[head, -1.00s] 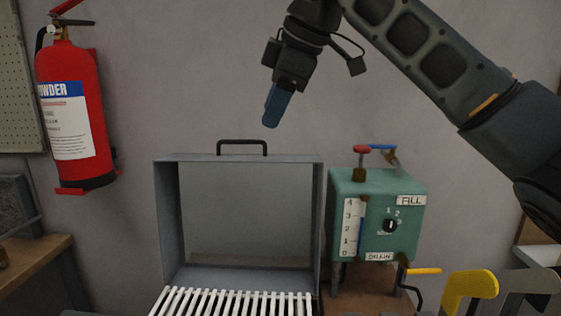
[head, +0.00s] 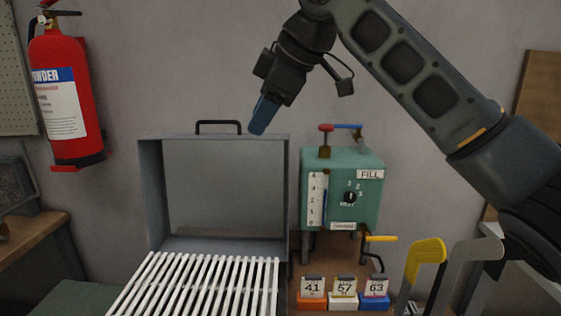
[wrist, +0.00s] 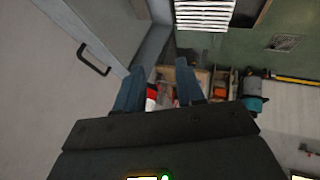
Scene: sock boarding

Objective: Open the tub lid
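The tub lid (head: 283,190) is grey and stands upright, hinged up at the back of a tub with white slats (head: 205,285). Its dark handle (head: 218,127) is on the top edge. The handle also shows at the left in the wrist view (wrist: 95,59). My gripper (head: 262,115) has blue fingers and hangs just right of the handle, near the lid's top right corner, apart from the handle. In the wrist view my gripper (wrist: 158,82) is open, with nothing held between its fingers. The tub's inside is mostly hidden by the slats.
A green control box (head: 341,190) with a red and blue valve stands close right of the lid. A fire extinguisher (head: 65,100) hangs left.

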